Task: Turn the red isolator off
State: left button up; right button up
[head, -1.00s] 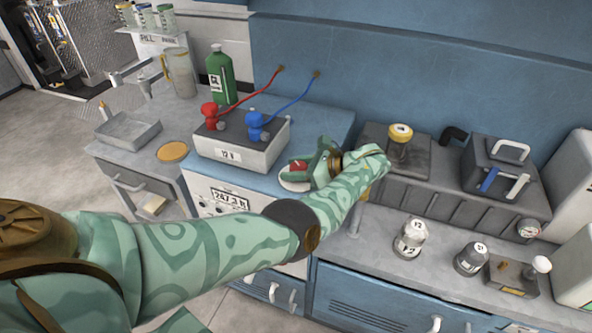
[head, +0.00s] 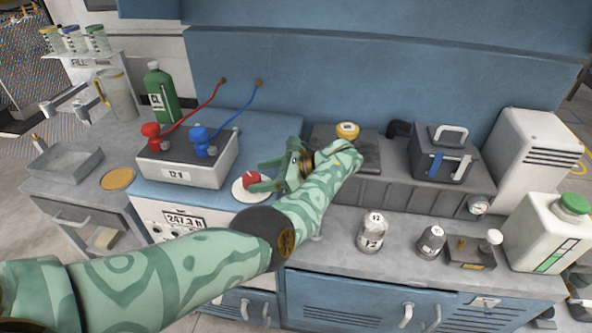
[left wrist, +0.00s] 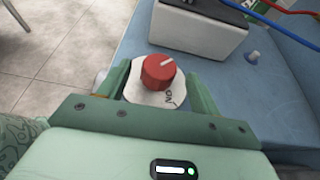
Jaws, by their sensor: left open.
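The red isolator (left wrist: 158,72) is a round red knob with a white pointer line, on a white disc (left wrist: 150,96) with a mark that looks like "ON". In the head view the red isolator (head: 251,179) sits on the blue cabinet top, right of the 12 V battery. My left gripper (head: 262,173) is open, its green fingers reaching toward the knob from the right. In the left wrist view the fingers (left wrist: 160,88) stand on either side of the disc, with the knob between and slightly beyond them. Contact cannot be told. My right gripper is not in view.
The grey 12 V battery (head: 185,165) with red and blue clamps stands just left of the isolator. A green bottle (head: 161,95) stands behind it. A dark tank (head: 400,184) lies to the right. Two weights (head: 371,234) stand on the grey bench.

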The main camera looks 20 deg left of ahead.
pick_arm(q)
jog(key=b+v, duration=0.4)
jog(key=v, duration=0.7)
jog(key=shift+d+b, duration=0.25)
jog(key=shift+b, duration=0.15)
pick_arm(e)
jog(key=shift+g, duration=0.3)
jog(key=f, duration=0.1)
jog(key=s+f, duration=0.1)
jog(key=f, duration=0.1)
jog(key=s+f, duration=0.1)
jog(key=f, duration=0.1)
pick_arm(q)
jog(key=shift+w+f, duration=0.1)
